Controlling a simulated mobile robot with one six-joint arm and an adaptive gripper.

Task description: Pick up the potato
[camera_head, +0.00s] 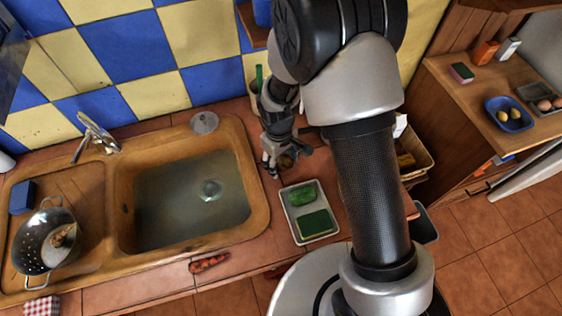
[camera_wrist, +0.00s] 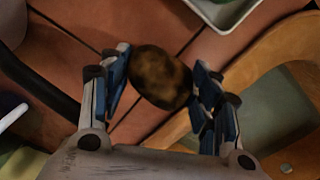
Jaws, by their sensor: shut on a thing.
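A brown, mottled potato (camera_wrist: 160,77) sits between the two fingers of my gripper (camera_wrist: 162,88) in the wrist view, with the blue pads against its sides. In the head view my gripper (camera_head: 279,163) is over the tiled counter, right of the sink, and the potato (camera_head: 286,161) shows as a small brown patch partly hidden by the fingers. My gripper is shut on the potato. I cannot tell from these frames how far the potato is above the counter.
A wooden-framed sink (camera_head: 258,200) lies left of my gripper. A white tray (camera_head: 293,235) with a green item and a green sponge is in front. A colander (camera_head: 30,245) stands at far left. A wicker basket (camera_head: 424,160) is at right, partly behind my arm.

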